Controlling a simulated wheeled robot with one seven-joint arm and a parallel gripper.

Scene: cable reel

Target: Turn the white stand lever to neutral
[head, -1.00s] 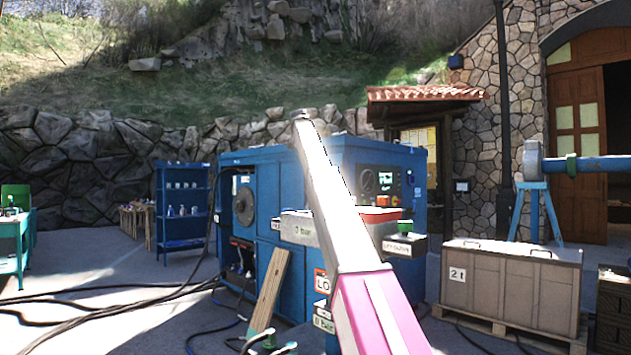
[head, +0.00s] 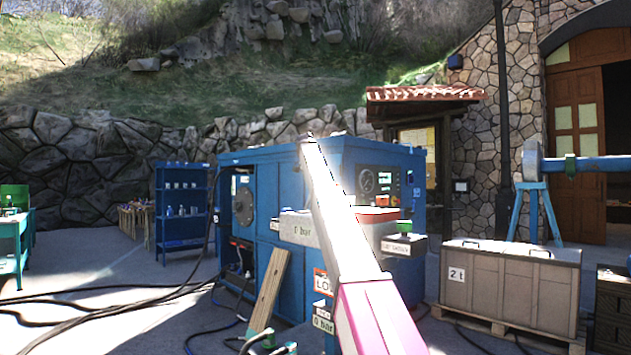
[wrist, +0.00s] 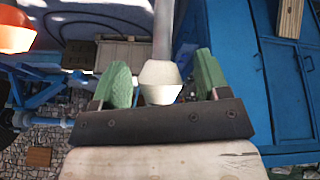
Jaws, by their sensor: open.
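A white, rounded lever knob (wrist: 160,82) on a grey rod shows in the wrist view. I take it to be the white stand lever. My gripper (wrist: 163,76) is open, with one green finger on each side of the knob. Gaps show between the knob and both fingers, so it is not gripped. How deep the knob sits between the fingers is hard to tell. In the head view I cannot make out the gripper or the lever; my pale and magenta arm crosses the middle of the picture.
An orange-red knob (wrist: 14,32) is left of my gripper in the wrist view. A blue machine cabinet (head: 345,165) stands behind my arm. A wooden plank (head: 270,290) leans on its front. A crate marked 2t (head: 515,285) is at the right. Cables (head: 110,300) cross the ground at left.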

